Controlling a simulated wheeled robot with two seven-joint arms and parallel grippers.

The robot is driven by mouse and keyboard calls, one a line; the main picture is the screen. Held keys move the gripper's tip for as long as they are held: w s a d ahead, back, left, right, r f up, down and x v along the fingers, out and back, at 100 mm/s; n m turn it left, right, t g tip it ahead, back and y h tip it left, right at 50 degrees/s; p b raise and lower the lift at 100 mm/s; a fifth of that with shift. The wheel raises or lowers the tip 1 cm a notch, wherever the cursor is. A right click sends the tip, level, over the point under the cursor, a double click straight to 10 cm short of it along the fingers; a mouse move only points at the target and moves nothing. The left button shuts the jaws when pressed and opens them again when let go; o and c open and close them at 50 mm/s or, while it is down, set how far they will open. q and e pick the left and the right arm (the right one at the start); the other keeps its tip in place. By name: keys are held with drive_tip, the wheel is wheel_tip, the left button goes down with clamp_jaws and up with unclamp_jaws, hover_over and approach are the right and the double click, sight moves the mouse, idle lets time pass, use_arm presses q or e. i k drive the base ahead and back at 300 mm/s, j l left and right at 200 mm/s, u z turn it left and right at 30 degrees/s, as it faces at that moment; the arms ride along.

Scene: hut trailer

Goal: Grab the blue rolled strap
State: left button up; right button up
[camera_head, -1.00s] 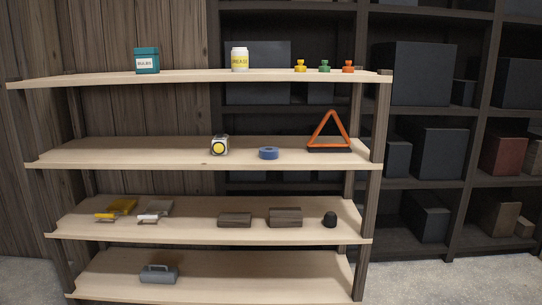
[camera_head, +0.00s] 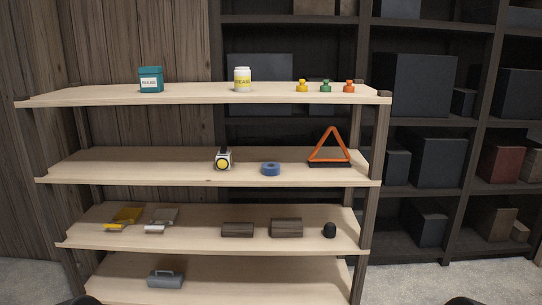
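The blue rolled strap (camera_head: 271,169) lies flat on the second shelf from the top (camera_head: 120,168), right of the shelf's middle. It is a small blue ring-like coil. A white and black tape measure with a yellow disc (camera_head: 223,160) stands to its left, and an orange warning triangle (camera_head: 330,147) on a dark base stands to its right, both apart from it. Neither gripper is recognisable in view; only dark rounded shapes show at the bottom edge.
The top shelf (camera_head: 100,97) holds a teal tin, a yellow-white jar and small coloured bottles. The third shelf (camera_head: 200,242) holds trowel-like tools, wooden blocks and a black knob-like item. A grey toolbox-like item (camera_head: 166,279) sits on the bottom shelf. Dark shelving stands behind.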

sight(269, 168)
drive_tip(key=z, duration=0.35)
drive_tip(key=i+j+z, duration=0.8)
drive_tip(key=i+j, duration=0.45)
drive_tip(key=j, duration=0.25)
drive_tip(key=i+j+z, duration=0.1)
drive_tip(key=i+j, duration=0.15)
